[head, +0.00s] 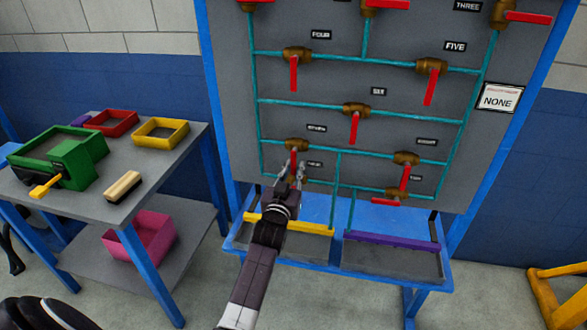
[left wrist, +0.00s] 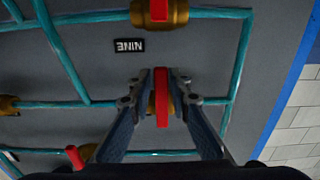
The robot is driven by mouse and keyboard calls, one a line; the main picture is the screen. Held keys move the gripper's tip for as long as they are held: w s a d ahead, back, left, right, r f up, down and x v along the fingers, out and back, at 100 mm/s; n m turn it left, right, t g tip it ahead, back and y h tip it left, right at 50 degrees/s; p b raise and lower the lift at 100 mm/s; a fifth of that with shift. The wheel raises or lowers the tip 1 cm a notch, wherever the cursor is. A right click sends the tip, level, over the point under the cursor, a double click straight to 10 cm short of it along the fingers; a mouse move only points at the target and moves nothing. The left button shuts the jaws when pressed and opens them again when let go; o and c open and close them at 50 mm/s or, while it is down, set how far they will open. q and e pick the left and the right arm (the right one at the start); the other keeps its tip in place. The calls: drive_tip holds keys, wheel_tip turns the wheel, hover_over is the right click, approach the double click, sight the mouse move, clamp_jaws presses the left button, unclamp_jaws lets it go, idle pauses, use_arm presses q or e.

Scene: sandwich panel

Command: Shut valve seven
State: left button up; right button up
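Valve seven (head: 296,144) is a brass valve on a teal pipe at the lower left of the grey panel, with its label above right. Its red handle (head: 293,159) points down, across the horizontal pipe. My left gripper (head: 291,171) is at this handle. In the left wrist view, which is upside down, the red handle (left wrist: 162,103) stands between the two fingers (left wrist: 161,85). The fingers look parted, with a narrow gap on each side; contact is hard to judge. My right gripper is not in view.
Valve nine (left wrist: 160,14) is just below valve seven, hidden by my gripper in the head view. Valve eight (head: 406,158) and valve six (head: 356,109) are to the right. A blue shelf (head: 338,233) with trays juts out below. A side table (head: 160,170) with boxes stands left.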

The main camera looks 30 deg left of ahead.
use_arm(q)
drive_tip(key=shift+o, duration=1)
drive_tip(key=shift+s, duration=0.1)
drive_tip(key=v, duration=1.1)
drive_tip(key=shift+s, duration=0.35)
drive_tip(key=shift+d, duration=0.2)
